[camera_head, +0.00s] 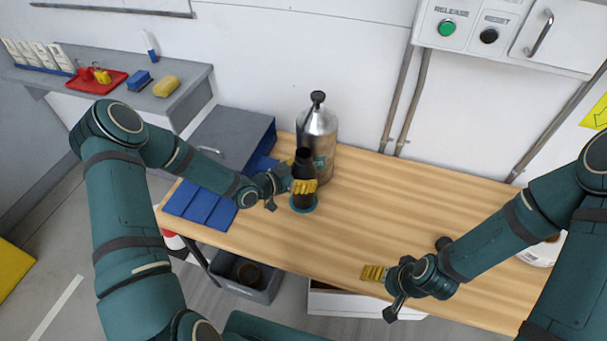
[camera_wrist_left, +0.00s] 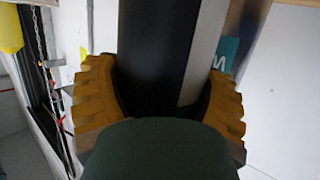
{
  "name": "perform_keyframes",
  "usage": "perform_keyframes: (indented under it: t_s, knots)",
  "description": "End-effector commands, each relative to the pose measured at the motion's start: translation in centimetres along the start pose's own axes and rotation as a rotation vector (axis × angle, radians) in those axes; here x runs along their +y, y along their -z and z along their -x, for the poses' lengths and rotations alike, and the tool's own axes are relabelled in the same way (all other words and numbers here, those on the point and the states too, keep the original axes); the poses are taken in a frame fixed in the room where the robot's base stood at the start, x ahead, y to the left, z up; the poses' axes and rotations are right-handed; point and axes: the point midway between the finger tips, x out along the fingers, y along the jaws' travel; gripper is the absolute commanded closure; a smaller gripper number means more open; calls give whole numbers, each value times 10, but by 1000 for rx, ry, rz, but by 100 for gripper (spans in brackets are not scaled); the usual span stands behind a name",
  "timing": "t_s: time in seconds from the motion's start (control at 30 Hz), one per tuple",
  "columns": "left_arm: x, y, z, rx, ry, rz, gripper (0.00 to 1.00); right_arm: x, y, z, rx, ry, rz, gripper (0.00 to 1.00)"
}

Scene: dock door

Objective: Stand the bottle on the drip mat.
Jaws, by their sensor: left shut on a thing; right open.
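The dark bottle (camera_head: 304,168) stands upright, with its base at a round teal drip mat (camera_head: 303,205) on the wooden table. I cannot tell whether its base touches the mat. My left gripper (camera_head: 304,186) is shut on the bottle's lower half. In the left wrist view, the bottle (camera_wrist_left: 155,60) rises between the yellow fingers of my left gripper (camera_wrist_left: 160,110). My right gripper (camera_head: 374,273) is open and empty above the table's front edge. The bottle and fingers hide part of the mat.
A large silver flask (camera_head: 318,130) with a black top stands right behind the bottle. Blue folded panels (camera_head: 205,203) lie at the table's left end. The table's middle and right (camera_head: 400,200) are mostly clear. A grey bin (camera_head: 245,280) sits below the front edge.

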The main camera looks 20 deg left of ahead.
Motion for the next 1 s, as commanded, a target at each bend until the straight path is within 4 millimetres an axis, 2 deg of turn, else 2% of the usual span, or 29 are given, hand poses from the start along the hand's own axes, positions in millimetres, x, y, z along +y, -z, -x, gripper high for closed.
perform_keyframes:
  t_s: [0.37, 0.4, 0.43, 0.47, 0.83, 1.0]
  knots:
    - [0, -3, -1, 1, 0, -2, 70, 1, -2, -4, -4, 0, 1, 20]
    - [0, -3, -1, 0, 0, -1, 14, 1, -2, -3, -4, 0, 1, 20]
    - [0, -2, -1, 0, 0, -1, 3, 1, -2, -3, -4, 0, 1, 20]
    - [0, -2, -1, 0, 0, -1, 0, 1, -2, -3, -4, 0, 1, 20]
    - [0, 2, 0, 0, 0, -1, 0, -1, 0, 2, -1, 0, 0, 20]
    - [-1, 0, 26, -2, 3, -1, 0, -1, 1, 2, 1, 0, 0, 20]
